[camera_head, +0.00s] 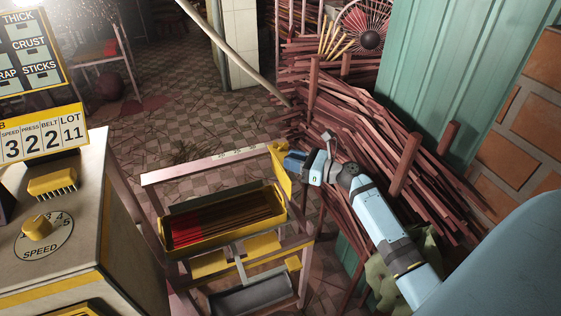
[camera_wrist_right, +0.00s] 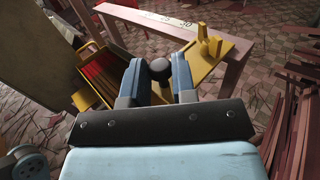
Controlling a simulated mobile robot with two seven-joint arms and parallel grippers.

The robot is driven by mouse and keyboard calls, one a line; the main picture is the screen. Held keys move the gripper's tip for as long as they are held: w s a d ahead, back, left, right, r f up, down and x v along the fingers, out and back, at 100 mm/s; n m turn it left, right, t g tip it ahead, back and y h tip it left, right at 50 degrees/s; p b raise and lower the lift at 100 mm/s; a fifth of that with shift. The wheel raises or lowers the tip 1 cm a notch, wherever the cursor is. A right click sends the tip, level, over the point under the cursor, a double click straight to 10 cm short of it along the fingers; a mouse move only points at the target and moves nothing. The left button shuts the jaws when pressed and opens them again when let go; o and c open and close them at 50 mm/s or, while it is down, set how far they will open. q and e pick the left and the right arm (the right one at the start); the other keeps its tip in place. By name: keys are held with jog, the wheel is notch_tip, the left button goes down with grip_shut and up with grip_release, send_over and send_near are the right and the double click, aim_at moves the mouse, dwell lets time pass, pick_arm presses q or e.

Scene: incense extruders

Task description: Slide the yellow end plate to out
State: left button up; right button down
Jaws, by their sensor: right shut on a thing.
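The yellow end plate (camera_head: 281,168) stands near the right end of a pale rail (camera_head: 190,170) with small markings, just beyond the tray's far right corner. My right gripper (camera_head: 292,160) is at the plate, coming in from the right. In the right wrist view my gripper (camera_wrist_right: 160,75) has its blue fingers on both sides of a dark round knob (camera_wrist_right: 160,67), shut on it. The yellow plate (camera_wrist_right: 208,65) shows just right of the fingers with a short upright peg. The fingers hide where the knob joins the plate. My left gripper is not in view.
A yellow tray (camera_head: 264,235) with red-tipped sticks sits on a metal stand in front of the rail. A machine with a yellow SPEED knob (camera_head: 37,228) stands at left. Bundles of brown sticks (camera_head: 385,150) crowd the right, beside my arm.

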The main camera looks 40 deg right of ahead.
jog(key=shift+s+d, duration=0.2)
jog(key=shift+d, duration=0.4)
jog(key=c, duration=1)
grip_release()
jog(key=shift+a, duration=0.1)
jog(key=v, duration=1.2)
jog(key=shift+w, duration=0.1)
jog(key=shift+f, duration=0.1)
